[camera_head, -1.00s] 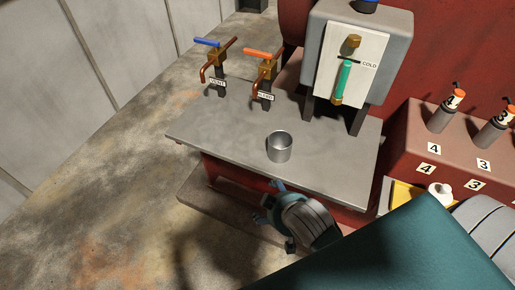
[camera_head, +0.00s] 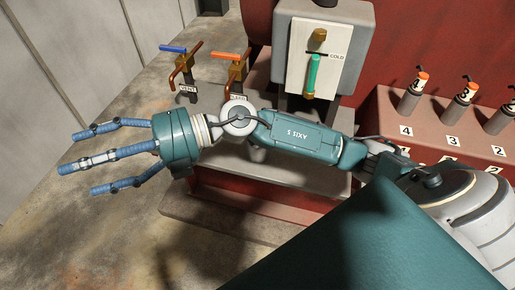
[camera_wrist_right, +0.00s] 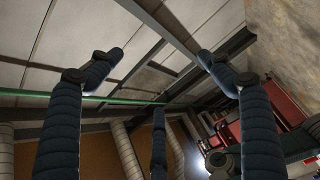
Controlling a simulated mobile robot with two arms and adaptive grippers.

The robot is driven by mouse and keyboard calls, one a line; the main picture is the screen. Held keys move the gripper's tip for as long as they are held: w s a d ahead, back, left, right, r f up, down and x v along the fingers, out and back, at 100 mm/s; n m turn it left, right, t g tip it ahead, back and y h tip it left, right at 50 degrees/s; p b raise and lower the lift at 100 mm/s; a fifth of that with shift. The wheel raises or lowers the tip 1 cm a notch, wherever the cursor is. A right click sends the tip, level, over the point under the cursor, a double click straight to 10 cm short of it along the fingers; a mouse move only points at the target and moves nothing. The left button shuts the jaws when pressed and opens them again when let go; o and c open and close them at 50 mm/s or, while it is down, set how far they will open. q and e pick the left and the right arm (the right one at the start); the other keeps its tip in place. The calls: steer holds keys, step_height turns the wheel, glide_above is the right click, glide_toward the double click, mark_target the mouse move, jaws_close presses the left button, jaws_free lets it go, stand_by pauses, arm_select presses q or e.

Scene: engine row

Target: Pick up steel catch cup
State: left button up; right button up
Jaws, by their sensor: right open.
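The steel catch cup (camera_head: 257,155) is almost wholly hidden behind my right arm in the head view. Only a small grey part of its lower side shows below the arm, on the grey bench top (camera_head: 310,178). My right gripper (camera_head: 80,162) is open and empty, with its three blue fingers spread and pointing left. It is out past the left side of the bench, over the floor in the picture, and apart from the cup. In the right wrist view the open fingers (camera_wrist_right: 155,85) frame ceiling beams and wall, with no cup between them. My left gripper is not in view.
A blue-lever valve (camera_head: 183,70) and an orange-lever valve (camera_head: 236,72) stand at the back left of the bench. A grey box with a green sight tube (camera_head: 313,74) stands behind. Numbered orange-topped canisters (camera_head: 411,95) sit on a red ledge at right.

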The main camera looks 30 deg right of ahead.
steer(key=w+d+f+n+g+h, duration=0.2)
steer(key=w+d+f+h, duration=0.1)
steer(key=d+f+h, duration=1.05)
steer(key=w+d+f+m+h, duration=0.15)
steer(key=d+m+h, duration=0.3)
steer(key=d, duration=2.05)
steer(key=shift+n+h, duration=0.25)
steer(key=shift+h, duration=0.05)
steer(key=f+p, duration=0.1)
steer(key=f, duration=0.2)
steer(key=w+f+p, duration=0.1)
steer(key=f, duration=0.2)
steer(key=f+p, duration=0.1)
steer(key=f, duration=0.2)
steer(key=shift+w+f, duration=0.35)
steer(key=shift+w, duration=0.05)
steer(key=shift+d+f, duration=0.1)
steer(key=shift+f, duration=0.1)
steer(key=c, duration=1.3)
steer(key=shift+r, duration=0.1)
